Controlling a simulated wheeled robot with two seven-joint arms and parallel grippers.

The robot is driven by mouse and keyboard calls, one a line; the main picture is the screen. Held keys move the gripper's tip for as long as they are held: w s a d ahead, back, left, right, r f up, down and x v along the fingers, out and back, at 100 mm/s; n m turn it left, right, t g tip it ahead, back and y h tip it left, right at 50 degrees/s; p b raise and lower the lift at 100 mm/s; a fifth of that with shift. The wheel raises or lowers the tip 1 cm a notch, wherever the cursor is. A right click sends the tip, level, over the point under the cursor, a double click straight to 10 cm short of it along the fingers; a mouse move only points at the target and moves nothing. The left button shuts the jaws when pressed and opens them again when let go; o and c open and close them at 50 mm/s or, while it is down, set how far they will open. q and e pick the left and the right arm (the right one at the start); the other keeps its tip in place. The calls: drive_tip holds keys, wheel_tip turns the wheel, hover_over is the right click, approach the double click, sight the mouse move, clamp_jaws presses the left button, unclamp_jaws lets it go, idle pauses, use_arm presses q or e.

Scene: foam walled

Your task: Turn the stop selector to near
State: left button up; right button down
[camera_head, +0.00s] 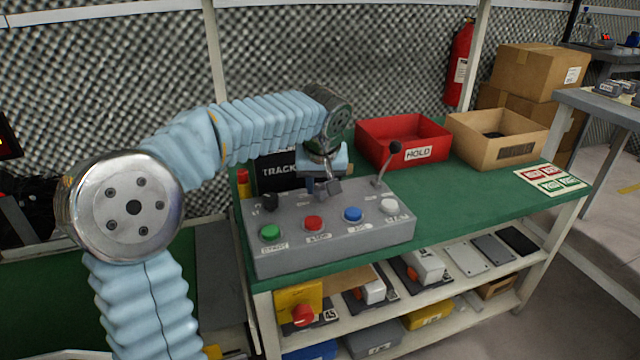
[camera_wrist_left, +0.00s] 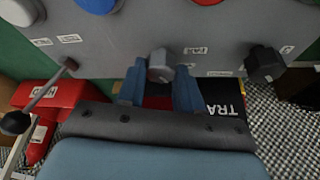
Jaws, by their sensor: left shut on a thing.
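A grey control box (camera_head: 340,237) stands on the green bench, with green, red, blue and white buttons along its front. Behind the buttons are a black knob (camera_head: 269,202), a grey selector knob (camera_head: 332,188) and a lever with a black ball (camera_head: 394,148). My left gripper (camera_head: 322,181) reaches down from behind the box. In the left wrist view its two blue fingers (camera_wrist_left: 160,88) stand on either side of the grey selector knob (camera_wrist_left: 160,66) and are shut on it. My right gripper is out of view.
A red HOLD bin (camera_head: 386,150) and a cardboard tray (camera_head: 480,152) stand right of the box. The bench top between box and bins is clear. A shelf with several devices is below.

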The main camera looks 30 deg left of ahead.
use_arm(q)
drive_tip(key=shift+w+n+g+y, duration=0.1)
drive_tip(key=shift+n+g+y, duration=0.3)
drive_tip(key=shift+n, duration=1.1)
drive_tip(key=shift+d, duration=0.1)
drive_tip(key=o, duration=1)
drive_tip(key=p+v, duration=0.2)
drive_tip(key=v, duration=1.2)
drive_tip(key=shift+f, duration=0.1)
